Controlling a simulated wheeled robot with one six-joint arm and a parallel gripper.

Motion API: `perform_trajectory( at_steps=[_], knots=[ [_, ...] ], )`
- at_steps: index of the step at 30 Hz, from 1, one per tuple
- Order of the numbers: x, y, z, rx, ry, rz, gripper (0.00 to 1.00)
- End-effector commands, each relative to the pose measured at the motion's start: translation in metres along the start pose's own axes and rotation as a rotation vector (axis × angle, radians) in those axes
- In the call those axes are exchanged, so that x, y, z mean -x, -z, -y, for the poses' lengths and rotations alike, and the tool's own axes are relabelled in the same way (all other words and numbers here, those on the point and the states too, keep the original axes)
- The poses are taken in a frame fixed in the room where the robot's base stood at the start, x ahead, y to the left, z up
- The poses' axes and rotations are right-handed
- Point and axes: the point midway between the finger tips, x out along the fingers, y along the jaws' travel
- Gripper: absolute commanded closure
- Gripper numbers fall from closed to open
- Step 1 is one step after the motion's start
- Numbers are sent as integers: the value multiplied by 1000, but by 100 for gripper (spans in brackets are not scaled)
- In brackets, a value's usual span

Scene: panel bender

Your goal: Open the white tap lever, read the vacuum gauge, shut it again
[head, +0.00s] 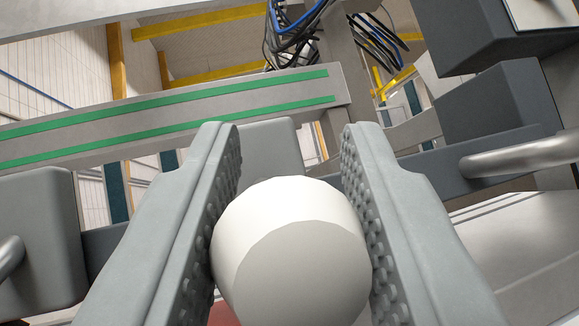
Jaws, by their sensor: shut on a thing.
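A white rounded piece with a flat end face (290,255), which looks like the white tap lever, is in the lower middle of the head view. My gripper (290,215) is shut on it, with one grey studded finger against each side. Only the end of the white piece shows; its far part and its mount are hidden behind it and the fingers. I cannot tell from this view whether the tap is open or shut. No vacuum gauge can be made out.
A grey beam with green strips (170,120) crosses behind the gripper. A metal tube (520,152) and dark grey blocks (490,105) are at right. A grey rounded block (40,240) is at left. Black and blue cables (290,40) hang at the top.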

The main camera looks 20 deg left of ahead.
Motion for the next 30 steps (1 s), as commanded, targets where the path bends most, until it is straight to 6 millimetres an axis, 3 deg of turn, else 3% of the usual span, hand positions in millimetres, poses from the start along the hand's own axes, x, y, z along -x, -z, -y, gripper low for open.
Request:
perform_trajectory(
  at_steps=[1,2,3,30],
  knots=[
    [0,-1,2,-1,4,2,100],
    [0,-1,2,-1,4,2,66],
    [0,-1,2,-1,4,2,61],
    [2,0,0,0,1,1,61]
  ],
)
